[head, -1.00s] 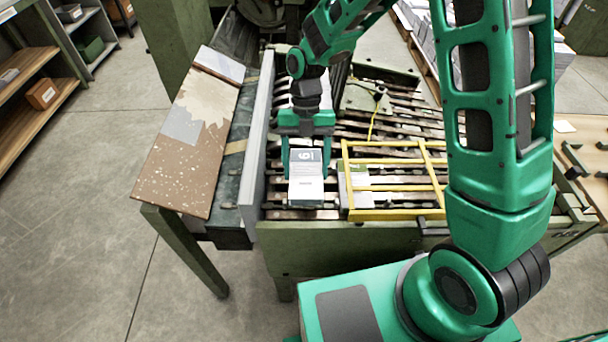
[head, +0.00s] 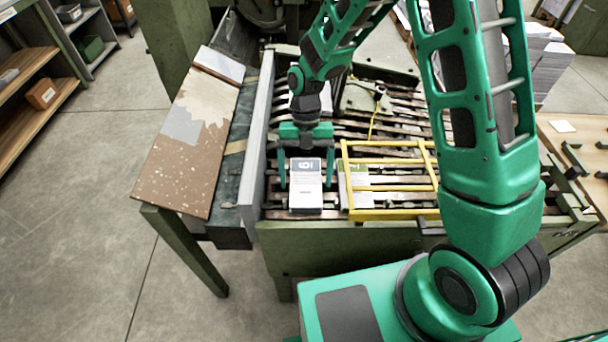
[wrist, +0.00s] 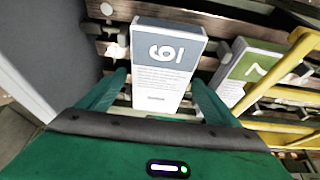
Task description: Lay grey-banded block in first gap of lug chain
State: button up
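The grey-banded block (head: 306,186) lies on the slats of the lug chain (head: 360,130), between the grey side wall and the yellow frame. It is white with a grey band bearing a large numeral at its far end. In the wrist view the grey-banded block (wrist: 160,70) shows its printed top face. My gripper (head: 306,182) is open, with one finger on each side of the block and a visible space beside each. The gripper fingers (wrist: 158,80) also show in the wrist view, spread around the block's near part.
A green-banded block (head: 355,182) lies to the right, partly under the yellow frame (head: 392,188). The grey side wall (head: 256,135) stands close on the left. A brown speckled board (head: 190,150) lies beyond it. A yellow cord (head: 373,122) hangs farther back.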

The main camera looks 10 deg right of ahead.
jog(key=a+v, duration=0.1)
jog(key=v, duration=1.1)
jog(key=s+d+r+m+t, duration=0.25)
jog(key=d+r+m, duration=0.35)
jog(key=d+m, duration=0.45)
jog(key=s+d+r+m+t, duration=0.1)
jog(key=s+d+r+m, duration=0.1)
jog(key=s+d+m, duration=0.7)
jog(key=s+d+r+m+t, duration=0.1)
jog(key=s+d+m, duration=0.9)
jog(key=m, duration=1)
jog(key=s+r, duration=0.1)
jog(key=s, duration=0.3)
jog(key=shift+d+r+m+h, duration=0.2)
jog(key=shift+d+m+h, duration=0.05)
jog(key=shift+m+h, duration=0.1)
jog(key=shift+s, duration=0.15)
